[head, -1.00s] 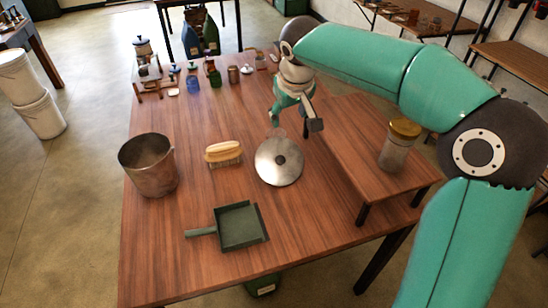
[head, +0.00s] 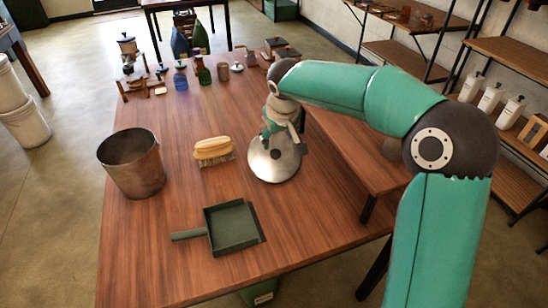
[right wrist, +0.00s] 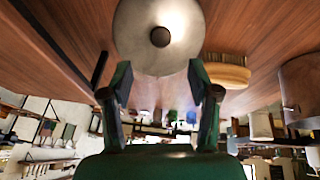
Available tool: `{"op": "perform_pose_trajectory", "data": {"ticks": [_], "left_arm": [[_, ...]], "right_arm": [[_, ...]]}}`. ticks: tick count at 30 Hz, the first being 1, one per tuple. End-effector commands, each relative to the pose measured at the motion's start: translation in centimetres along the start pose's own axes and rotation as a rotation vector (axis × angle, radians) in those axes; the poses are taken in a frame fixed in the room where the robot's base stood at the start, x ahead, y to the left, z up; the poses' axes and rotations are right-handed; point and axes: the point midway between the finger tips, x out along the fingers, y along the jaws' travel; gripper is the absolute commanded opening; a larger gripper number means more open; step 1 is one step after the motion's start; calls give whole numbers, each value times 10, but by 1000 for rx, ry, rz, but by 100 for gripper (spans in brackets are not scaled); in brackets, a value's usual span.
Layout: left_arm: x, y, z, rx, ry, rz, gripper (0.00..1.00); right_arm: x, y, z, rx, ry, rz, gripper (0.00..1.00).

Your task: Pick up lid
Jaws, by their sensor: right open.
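The lid (head: 272,164) is a round silver metal disc lying on the wooden table, right of the brush. In the right wrist view the lid (right wrist: 150,45) shows a dark round knob at its middle, beyond the fingertips. My right gripper (head: 283,137) is over the far part of the lid and partly hides it. In the right wrist view my right gripper (right wrist: 158,85) is open and empty, with its fingers spread below the knob. I cannot tell whether the fingers touch the lid. My left gripper is not in view.
A metal bucket (head: 133,164) stands at the table's left. A brush (head: 213,150) lies between it and the lid, and a green dustpan (head: 233,227) lies nearer. A raised wooden shelf (head: 350,150) borders the lid's right. Bottles (head: 202,72) stand at the far end.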

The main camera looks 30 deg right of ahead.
Motion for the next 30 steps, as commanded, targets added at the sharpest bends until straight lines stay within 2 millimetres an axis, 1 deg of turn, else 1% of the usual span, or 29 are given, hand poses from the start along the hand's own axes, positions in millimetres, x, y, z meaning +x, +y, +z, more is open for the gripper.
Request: {"op": "perform_pose_trajectory", "data": {"ticks": [1, 3, 6, 14, 17, 21, 24, 30], "left_arm": [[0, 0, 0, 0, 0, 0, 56], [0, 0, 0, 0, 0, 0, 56], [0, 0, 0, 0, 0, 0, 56], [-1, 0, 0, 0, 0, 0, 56], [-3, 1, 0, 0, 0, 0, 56], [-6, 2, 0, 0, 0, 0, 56], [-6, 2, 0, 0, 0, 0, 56], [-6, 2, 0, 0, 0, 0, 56]], "right_arm": [[12, 0, 1, 0, -6, 1, 61], [26, 0, 1, 1, -5, 0, 61], [40, 0, 0, 0, -3, 0, 61], [56, -1, 0, -1, -2, -1, 61], [68, -2, -1, -1, -4, -1, 61], [89, -2, -2, -1, -3, -1, 61], [99, -2, -2, -1, -2, -2, 61], [103, -3, -3, -1, 1, -2, 61]]}}
